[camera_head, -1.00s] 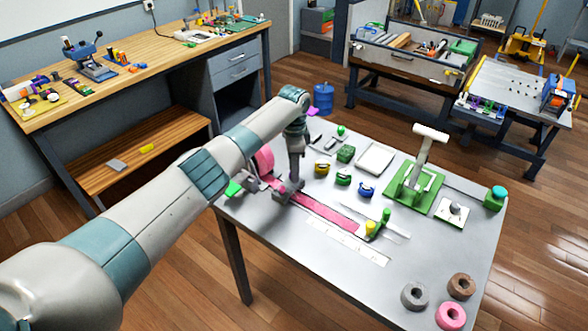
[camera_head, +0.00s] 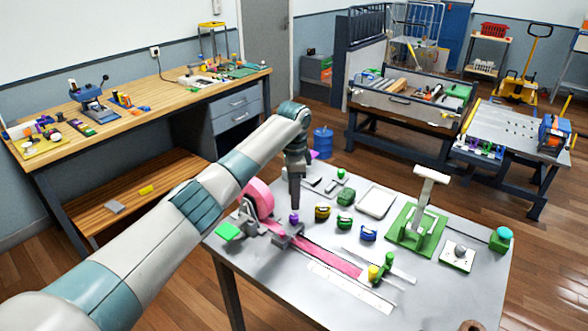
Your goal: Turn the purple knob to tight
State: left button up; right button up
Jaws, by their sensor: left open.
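The small purple knob (camera_head: 294,217) sits on a grey clamp-like fixture (camera_head: 287,236) over the pink strap (camera_head: 330,259) on the grey table. My left gripper (camera_head: 295,206) points straight down just above the knob, with the knob showing below the fingertips. The fingers are seen edge-on and hold nothing that I can see. Any mark for tight on the knob is too small to read. My right gripper is not in view.
A pink strap roll (camera_head: 259,198) stands left of the fixture. Yellow, green and blue small parts, a white tray (camera_head: 375,201) and a green stand (camera_head: 416,237) lie to the right. A yellow-and-green clamp (camera_head: 380,270) sits at the strap's near end.

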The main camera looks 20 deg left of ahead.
pick_arm(q)
notch_tip(320, 180, up, 10)
jog(key=b, duration=0.2)
jog(key=shift+f, duration=0.1)
dwell(0.4)
